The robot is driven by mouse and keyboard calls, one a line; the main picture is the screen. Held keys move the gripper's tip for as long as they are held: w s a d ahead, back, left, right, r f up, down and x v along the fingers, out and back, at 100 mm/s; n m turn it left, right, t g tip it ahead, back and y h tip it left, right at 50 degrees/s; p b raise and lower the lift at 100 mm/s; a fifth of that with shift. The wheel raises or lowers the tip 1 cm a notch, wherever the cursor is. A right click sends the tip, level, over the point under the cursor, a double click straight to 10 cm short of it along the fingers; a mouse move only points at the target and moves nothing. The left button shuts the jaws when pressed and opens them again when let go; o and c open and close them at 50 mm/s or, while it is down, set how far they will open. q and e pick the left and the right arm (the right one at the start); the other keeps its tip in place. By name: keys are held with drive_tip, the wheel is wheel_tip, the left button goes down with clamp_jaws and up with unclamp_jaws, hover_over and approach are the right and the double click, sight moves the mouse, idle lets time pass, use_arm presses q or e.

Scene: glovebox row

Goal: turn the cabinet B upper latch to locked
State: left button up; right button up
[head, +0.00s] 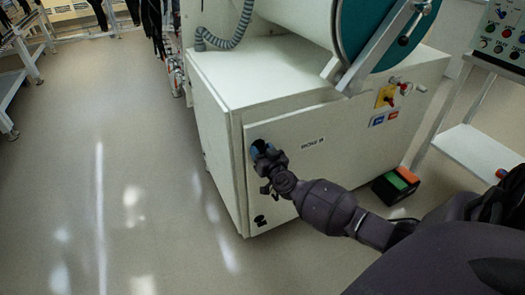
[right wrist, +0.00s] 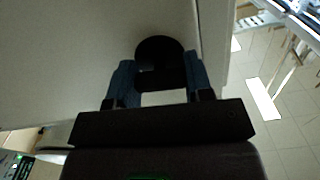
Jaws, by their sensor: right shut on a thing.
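The cabinet (head: 330,150) is a white box with a flat door and a small dark label (head: 312,143) that is too small to read surely. The upper latch sits at the door's upper left edge, mostly hidden in the head view by my right gripper (head: 262,152). In the right wrist view the latch (right wrist: 160,50) is a round black piece with a dark grip across it. My right gripper (right wrist: 160,88) has one blue finger on each side of that grip and is shut on it. I cannot tell the latch's exact angle. My left gripper is out of view.
A lower black latch (head: 260,220) is on the same door. A yellow switch plate (head: 386,95) with a red handle is at the upper right. A pedal box (head: 396,185) with green and orange tops stands on the floor. The floor at left is clear.

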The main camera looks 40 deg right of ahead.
drive_tip(key=m, duration=0.2)
drive_tip(key=shift+m, duration=0.4)
drive_tip(key=m, duration=0.5)
drive_tip(key=shift+f, duration=0.1)
drive_tip(key=m, duration=0.4)
drive_tip(key=shift+m, duration=1.4)
drive_tip(key=shift+m+b, duration=0.35)
drive_tip(key=shift+m, duration=0.55)
drive_tip(key=o, duration=0.9)
drive_tip(key=shift+s, duration=0.1)
